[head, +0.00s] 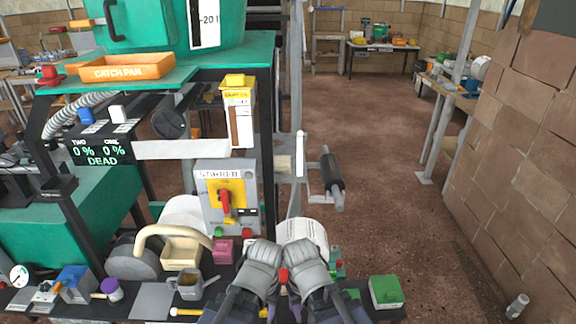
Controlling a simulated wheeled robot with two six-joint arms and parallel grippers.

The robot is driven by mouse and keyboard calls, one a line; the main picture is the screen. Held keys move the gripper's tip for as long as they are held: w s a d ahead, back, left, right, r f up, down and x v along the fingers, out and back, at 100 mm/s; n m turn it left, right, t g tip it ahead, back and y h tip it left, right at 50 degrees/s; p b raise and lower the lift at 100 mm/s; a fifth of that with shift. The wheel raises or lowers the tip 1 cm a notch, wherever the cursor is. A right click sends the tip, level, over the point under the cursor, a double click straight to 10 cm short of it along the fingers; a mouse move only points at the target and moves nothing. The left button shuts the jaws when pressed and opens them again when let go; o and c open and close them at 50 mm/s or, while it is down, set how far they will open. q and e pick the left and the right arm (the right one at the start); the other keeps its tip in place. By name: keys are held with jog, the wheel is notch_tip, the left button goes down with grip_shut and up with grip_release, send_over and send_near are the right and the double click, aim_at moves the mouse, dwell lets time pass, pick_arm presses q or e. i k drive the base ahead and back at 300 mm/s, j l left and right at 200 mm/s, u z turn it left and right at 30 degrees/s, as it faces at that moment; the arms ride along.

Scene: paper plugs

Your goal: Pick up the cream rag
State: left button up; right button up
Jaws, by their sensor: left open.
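I cannot pick out a cream rag for certain. A cream, curved, tube-like piece (170,231) arches over a cream box (181,254) on the bench at lower left; I cannot tell whether it is cloth. My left gripper (262,257) is at the bottom middle, to the right of that piece and apart from it. It is open, and I see nothing held in it. My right gripper (303,258) is close beside it on the right; its fingers are hidden, so its state is unclear.
A grey can with a spout (191,287), a purple-lidded jar (111,290) and a blue box (74,283) stand on the bench. A starter panel (228,197) rises behind. A green box (386,291) is at right. Open brown floor (420,230) lies beyond.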

aim_at(282, 164)
jog(key=i+l+z, duration=0.1)
jog(key=l+z, duration=0.2)
jog(key=i+l+z, duration=0.15)
jog(key=l+z, duration=0.2)
jog(key=i+l+z, duration=0.3)
jog(key=l, duration=0.15)
jog(key=i+l+z, duration=0.15)
jog(key=l+z, duration=0.2)
jog(key=i+l+z, duration=0.15)
jog(key=z, duration=0.2)
jog(key=i+l+z, duration=0.15)
jog(key=z, duration=0.15)
jog(key=i+l, duration=0.35)
jog(key=i, duration=0.3)
jog(key=i+u, duration=0.2)
jog(key=u, duration=0.3)
jog(key=i+u, duration=0.25)
jog(key=u, duration=0.25)
jog(key=i+j+u, duration=0.1)
jog(key=i+u, duration=0.7)
jog(key=i+l+u, duration=0.1)
jog(key=i+u, duration=0.35)
jog(key=i, duration=0.3)
